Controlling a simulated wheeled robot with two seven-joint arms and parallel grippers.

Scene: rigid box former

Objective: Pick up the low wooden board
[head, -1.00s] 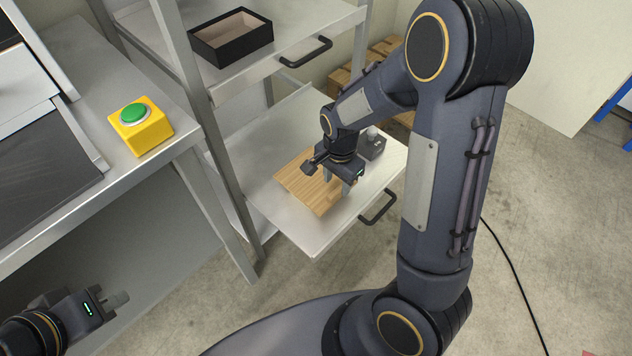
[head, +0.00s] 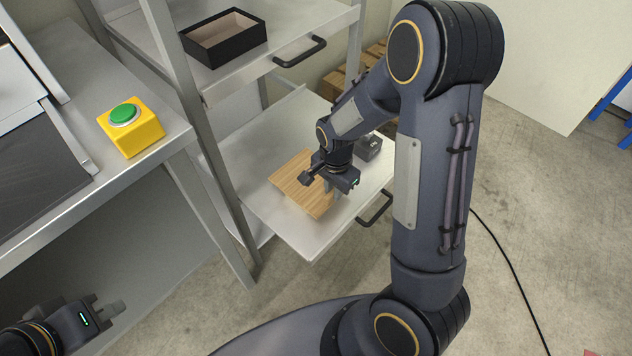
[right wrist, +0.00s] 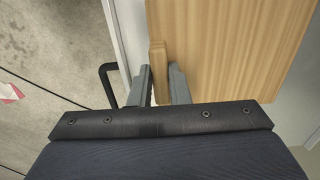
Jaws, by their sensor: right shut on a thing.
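The low wooden board (head: 300,186) is a flat light-brown slab on the lower pull-out shelf in the head view. In the right wrist view the board (right wrist: 225,45) fills the upper right, with a small upright wooden grip (right wrist: 158,70) at its edge. My right gripper (right wrist: 160,85) has its two grey fingers on either side of this grip and is shut on it. In the head view my right gripper (head: 334,190) is over the board's right part and hides some of it. My left gripper (head: 112,311) is at the bottom left, far from the board; its finger opening is unclear.
The lower shelf (head: 312,238) has a black handle (head: 375,209) at its front. A small dark block with a knob (head: 369,147) stands behind the gripper. An open black box (head: 225,38) sits on the shelf above. A yellow box with a green button (head: 130,128) is on the left table.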

